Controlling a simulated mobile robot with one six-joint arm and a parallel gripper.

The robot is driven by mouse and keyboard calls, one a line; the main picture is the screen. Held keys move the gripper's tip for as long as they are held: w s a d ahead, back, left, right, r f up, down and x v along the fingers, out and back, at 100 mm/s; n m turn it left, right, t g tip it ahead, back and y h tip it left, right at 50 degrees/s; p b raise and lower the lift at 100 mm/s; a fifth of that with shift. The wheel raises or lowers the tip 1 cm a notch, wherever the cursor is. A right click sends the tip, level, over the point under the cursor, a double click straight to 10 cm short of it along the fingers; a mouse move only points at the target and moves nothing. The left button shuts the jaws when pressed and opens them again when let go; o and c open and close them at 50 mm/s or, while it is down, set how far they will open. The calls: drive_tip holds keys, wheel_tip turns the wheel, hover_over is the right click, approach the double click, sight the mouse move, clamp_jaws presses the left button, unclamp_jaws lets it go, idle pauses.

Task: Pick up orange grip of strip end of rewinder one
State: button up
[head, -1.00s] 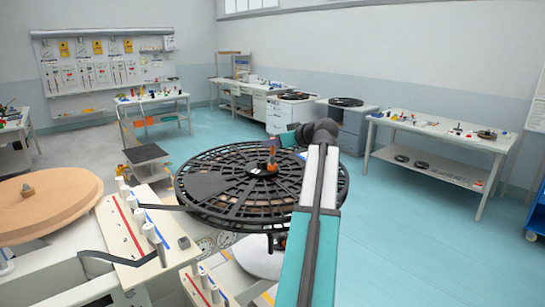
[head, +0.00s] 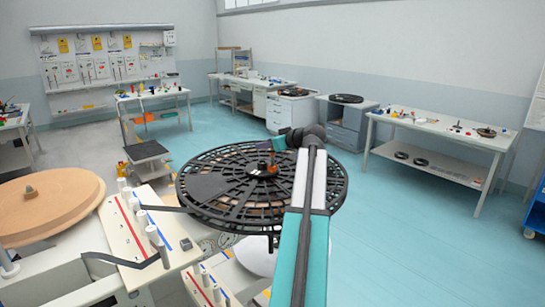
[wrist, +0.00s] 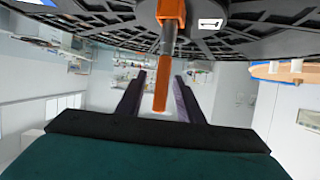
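A large black slotted reel (head: 215,190) lies flat in the middle of the head view. In the wrist view, an orange upright piece (wrist: 160,92) on a short grey shaft shows between the two dark fingers of my gripper (wrist: 159,75), with gaps on both sides. My gripper is open and not touching it. I cannot tell whether this orange piece is the strip end's grip.
A tan disc (head: 50,205) and a white board with pegs (head: 130,235) stand at the left, with a dark strip (head: 125,261) across the board. A table (head: 440,130) stands at the right and a cabinet (head: 345,125) at the back.

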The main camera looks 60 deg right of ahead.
drive_tip(key=shift+w+f, duration=0.1)
drive_tip(key=shift+w, duration=0.1)
idle(0.4)
clamp_jaws()
